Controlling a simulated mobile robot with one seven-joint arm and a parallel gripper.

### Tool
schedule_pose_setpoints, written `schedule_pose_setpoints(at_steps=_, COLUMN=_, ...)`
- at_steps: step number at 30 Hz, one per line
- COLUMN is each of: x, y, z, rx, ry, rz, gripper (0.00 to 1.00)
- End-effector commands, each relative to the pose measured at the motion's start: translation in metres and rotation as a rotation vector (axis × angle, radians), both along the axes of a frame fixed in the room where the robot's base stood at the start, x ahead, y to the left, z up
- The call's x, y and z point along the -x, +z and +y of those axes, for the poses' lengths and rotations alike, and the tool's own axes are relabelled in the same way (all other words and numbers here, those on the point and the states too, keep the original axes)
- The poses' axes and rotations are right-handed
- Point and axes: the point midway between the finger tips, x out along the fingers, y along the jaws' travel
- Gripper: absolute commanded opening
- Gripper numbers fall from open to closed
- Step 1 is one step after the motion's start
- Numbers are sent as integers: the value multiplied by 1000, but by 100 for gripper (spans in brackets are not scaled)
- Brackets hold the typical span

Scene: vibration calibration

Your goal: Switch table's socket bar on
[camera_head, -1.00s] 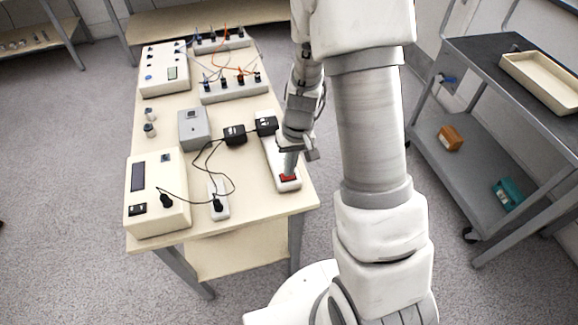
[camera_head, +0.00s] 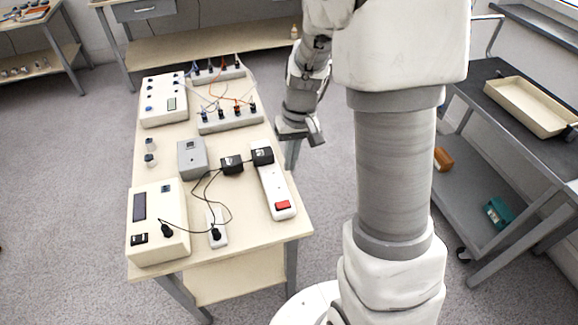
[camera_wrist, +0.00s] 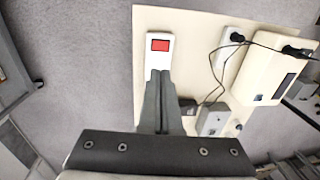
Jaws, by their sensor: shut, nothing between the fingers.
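The white socket bar (camera_head: 275,188) lies along the right side of the cream table (camera_head: 262,224). Its red switch (camera_head: 282,205) is at the near end and uncovered. The bar (camera_wrist: 153,58) and red switch (camera_wrist: 160,45) also show in the wrist view, beyond the fingertips. Black plugs sit in the bar's far part. My gripper (camera_head: 300,135) is raised to the right of the table, apart from the bar. In the wrist view its fingers (camera_wrist: 158,78) are together and empty, and hide part of the bar.
On the table are a grey box (camera_head: 192,158), a cream meter box (camera_head: 158,222), a small white socket (camera_head: 217,228) with a black cable, and connector strips (camera_head: 230,117). A dark trolley with a tray (camera_head: 530,105) stands to the right.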

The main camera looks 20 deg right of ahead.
Motion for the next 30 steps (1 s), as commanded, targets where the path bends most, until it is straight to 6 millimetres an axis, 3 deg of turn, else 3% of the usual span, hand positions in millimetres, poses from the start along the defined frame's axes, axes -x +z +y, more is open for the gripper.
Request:
schedule_pose_setpoints(at_steps=16, x=-1, y=-6, z=7, rx=2, ry=5, rz=-3, gripper=0)
schedule_pose_setpoints(at_steps=30, x=0, y=1, z=14, rx=-1, ry=0, rz=-1, gripper=0)
